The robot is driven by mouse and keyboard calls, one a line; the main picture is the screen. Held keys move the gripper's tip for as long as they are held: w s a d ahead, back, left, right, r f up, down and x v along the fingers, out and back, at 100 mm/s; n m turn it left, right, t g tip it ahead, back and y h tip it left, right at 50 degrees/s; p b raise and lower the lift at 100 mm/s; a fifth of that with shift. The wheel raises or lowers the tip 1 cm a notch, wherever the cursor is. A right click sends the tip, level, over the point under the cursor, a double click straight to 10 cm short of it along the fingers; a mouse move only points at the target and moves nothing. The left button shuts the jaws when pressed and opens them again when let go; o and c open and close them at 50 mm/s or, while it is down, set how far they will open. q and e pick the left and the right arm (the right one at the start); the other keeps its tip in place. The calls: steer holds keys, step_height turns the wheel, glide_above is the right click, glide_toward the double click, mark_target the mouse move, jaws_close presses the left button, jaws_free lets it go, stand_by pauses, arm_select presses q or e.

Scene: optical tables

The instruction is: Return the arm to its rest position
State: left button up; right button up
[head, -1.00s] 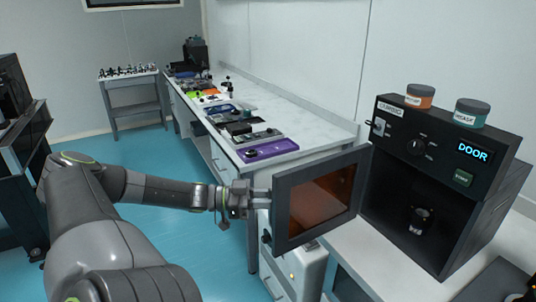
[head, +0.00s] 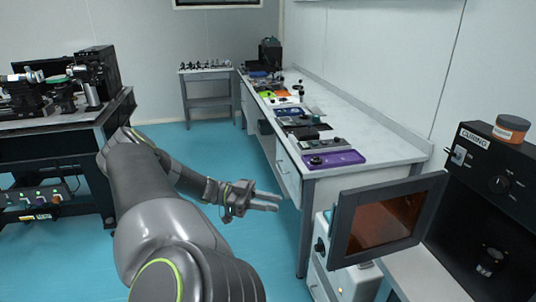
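My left arm comes in from the lower left of the head view. My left gripper (head: 266,202) is in front of the bench, left of the open curing box door and apart from it. Its two fingers show a narrow gap between them, and nothing is held. The door (head: 387,221) is a dark frame with an orange-brown window and stands swung open. My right gripper is not in view.
A white bench (head: 375,143) with a purple tray (head: 334,159) and several small devices runs along the wall. A dark optical table (head: 60,126) stands at the left. Blue floor between is free.

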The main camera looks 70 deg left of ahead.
arm_select(q)
steer(key=shift+s+a, duration=0.1)
steer(key=shift+s, duration=0.1)
stand_by(0.5)
